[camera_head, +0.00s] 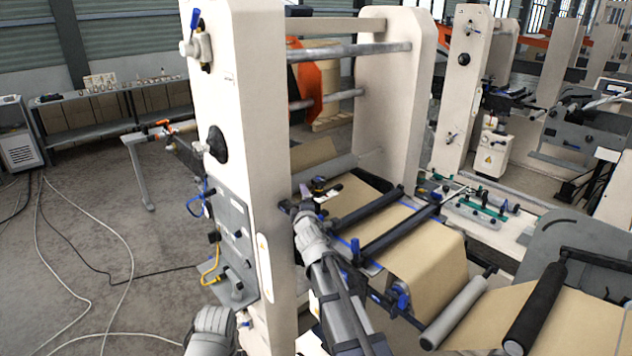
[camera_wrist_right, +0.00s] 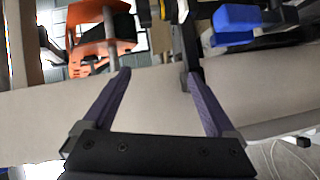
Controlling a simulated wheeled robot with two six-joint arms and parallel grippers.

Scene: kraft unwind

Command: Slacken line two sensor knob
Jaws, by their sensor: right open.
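My right gripper (camera_head: 318,190) reaches over the near end of the web line, by small black and purple parts beside the cream frame (camera_head: 245,120). In the right wrist view its purple fingers (camera_wrist_right: 155,78) stand wide apart with nothing held between them. A dark post (camera_wrist_right: 189,45) rises by the right fingertip; I cannot tell whether they touch. A blue block (camera_wrist_right: 235,25) is farther right. I cannot tell which part is the line two sensor knob. A blue handle (camera_head: 355,247) stands beside the brown web. My left gripper is out of view.
Brown kraft web (camera_head: 425,245) runs over black rollers (camera_head: 390,225) right of my right arm. The upright cream frame with a black knob (camera_head: 218,145) stands to the left. Cables (camera_head: 90,285) lie on the open floor. A bench (camera_head: 110,95) is at the back left.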

